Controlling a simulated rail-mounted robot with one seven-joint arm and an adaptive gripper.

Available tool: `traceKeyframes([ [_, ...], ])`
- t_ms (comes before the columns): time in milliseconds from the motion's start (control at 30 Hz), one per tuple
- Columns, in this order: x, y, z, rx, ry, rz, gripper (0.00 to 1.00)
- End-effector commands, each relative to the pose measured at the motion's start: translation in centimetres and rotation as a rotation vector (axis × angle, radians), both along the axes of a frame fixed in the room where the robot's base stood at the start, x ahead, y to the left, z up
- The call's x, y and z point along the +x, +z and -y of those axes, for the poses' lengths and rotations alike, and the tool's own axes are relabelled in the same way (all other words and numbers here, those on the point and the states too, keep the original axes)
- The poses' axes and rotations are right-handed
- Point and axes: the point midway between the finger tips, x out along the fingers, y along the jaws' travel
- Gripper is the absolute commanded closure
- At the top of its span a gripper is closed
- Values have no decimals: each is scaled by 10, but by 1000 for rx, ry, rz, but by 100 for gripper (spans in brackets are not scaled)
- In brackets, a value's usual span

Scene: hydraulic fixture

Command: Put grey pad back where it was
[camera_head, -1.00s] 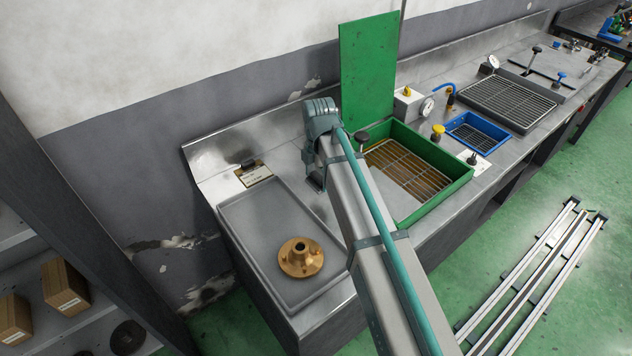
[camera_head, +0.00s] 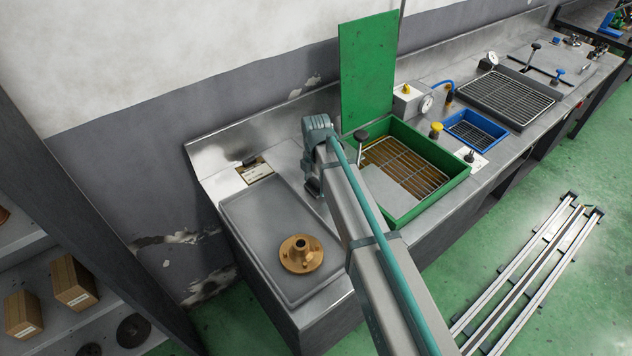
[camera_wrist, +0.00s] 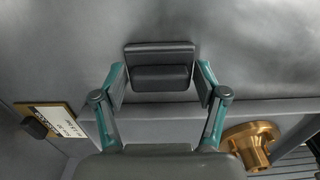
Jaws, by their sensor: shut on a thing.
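A dark grey pad (camera_wrist: 160,78), a thick block with a wider plate behind it, sits between the two teal fingers of my gripper (camera_wrist: 161,84) in the wrist view. The fingers are shut on its two ends. In the head view my gripper (camera_head: 314,187) is at the end of my arm, above the steel bench strip between the shallow tray (camera_head: 235,215) and the green bin (camera_head: 452,188). My arm hides much of it there. I cannot tell whether the pad touches the steel surface.
A brass flange (camera_head: 300,254) stands in the tray, and it shows at the wrist view's right (camera_wrist: 251,145). A label plate (camera_head: 254,170) lies behind the tray. The green bin's lid (camera_head: 368,72) stands upright. A blue basket (camera_head: 476,133) is farther right. The tray's left half is bare.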

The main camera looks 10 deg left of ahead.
Motion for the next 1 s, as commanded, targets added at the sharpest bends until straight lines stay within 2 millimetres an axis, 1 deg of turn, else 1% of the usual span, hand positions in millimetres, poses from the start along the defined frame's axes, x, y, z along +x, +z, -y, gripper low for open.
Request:
traceKeyframes([
  [167, 0, -4, 0, 0, 0, 0, 67],
  [200, 0, -3, 0, 0, 0, 0, 23],
  [267, 0, -3, 0, 0, 0, 0, 13],
  [300, 0, -3, 0, 0, 0, 0, 6],
  [333, 0, -3, 0, 0, 0, 0, 3],
  [633, 0, -2, 0, 0, 0, 0, 3],
  [800, 0, 3, 0, 1, 0, 1, 3],
  [867, 1, 7, 0, 1, 0, 2, 3],
  [1000, 1, 23, 0, 2, 0, 3, 3],
])
